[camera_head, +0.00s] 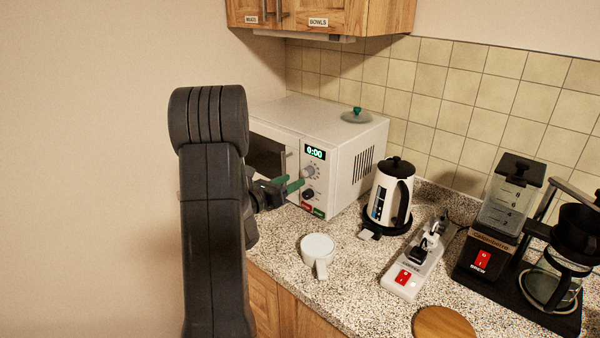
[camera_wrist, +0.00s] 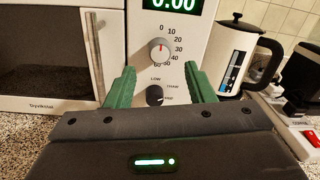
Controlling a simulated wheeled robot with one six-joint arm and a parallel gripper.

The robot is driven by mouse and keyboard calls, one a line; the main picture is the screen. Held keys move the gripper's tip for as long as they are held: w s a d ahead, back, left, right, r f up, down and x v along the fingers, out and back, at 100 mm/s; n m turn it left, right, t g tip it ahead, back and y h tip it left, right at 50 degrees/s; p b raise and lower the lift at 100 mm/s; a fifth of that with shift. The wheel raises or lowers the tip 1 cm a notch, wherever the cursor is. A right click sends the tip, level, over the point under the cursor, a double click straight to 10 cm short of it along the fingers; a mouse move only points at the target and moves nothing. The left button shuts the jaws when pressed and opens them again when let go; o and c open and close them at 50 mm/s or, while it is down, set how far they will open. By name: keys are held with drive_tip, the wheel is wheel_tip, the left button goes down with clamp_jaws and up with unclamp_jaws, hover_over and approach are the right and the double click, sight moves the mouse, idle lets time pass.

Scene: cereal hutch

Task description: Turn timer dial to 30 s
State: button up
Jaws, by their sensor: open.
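The white microwave (camera_head: 345,157) stands in the counter's corner, and its display (camera_head: 315,153) reads 0:00. The timer dial (camera_wrist: 159,51) is a light knob with a red mark pointing up near the 0 on its scale. The dial also shows in the head view (camera_head: 309,172). A dark power knob (camera_wrist: 154,95) sits below it. My gripper (camera_wrist: 157,85) is open and empty, its green fingers in front of the panel, one each side of the power knob. The fingertips are below the timer dial and appear apart from it. In the head view my gripper (camera_head: 293,184) points at the panel.
A white kettle (camera_head: 390,193) stands right of the microwave. A white mug (camera_head: 317,253) is on the counter in front. A power strip (camera_head: 413,270) and coffee maker (camera_head: 525,240) are further right. A glass lid (camera_head: 356,116) lies on the microwave.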

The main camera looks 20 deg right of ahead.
sight(305, 174)
drive_tip(key=shift+p+x, duration=0.45)
drive_tip(key=shift+x, duration=1.9)
drive_tip(key=c, duration=1)
